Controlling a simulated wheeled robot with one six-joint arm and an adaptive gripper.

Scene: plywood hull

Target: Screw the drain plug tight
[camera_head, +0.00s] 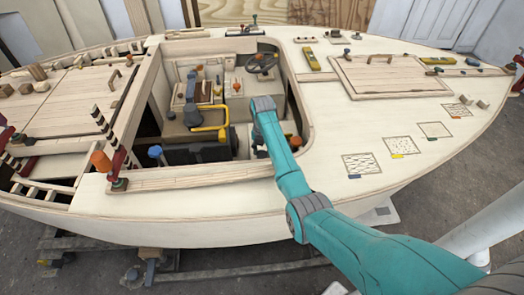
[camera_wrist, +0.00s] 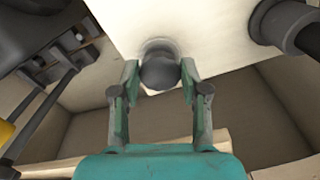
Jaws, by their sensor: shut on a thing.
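The drain plug appears in the wrist view as a dark grey rounded knob (camera_wrist: 159,72). It sits against a pale panel, at a light round ring on that panel's lower edge. My gripper (camera_wrist: 159,80) has one finger on each side of the knob and is shut on it. How far the plug sits into its hole cannot be seen. In the head view my teal arm reaches down into the open cockpit well of the plywood hull (camera_head: 430,105). My gripper and the plug are hidden there.
A dark pipe (camera_wrist: 285,25) sticks out right of the knob in the wrist view. Dark fittings (camera_wrist: 75,55) stand at the left. In the head view, a yellow bent handle (camera_head: 222,130) and a steering wheel (camera_head: 262,62) are in the well. Wooden rims surround my arm.

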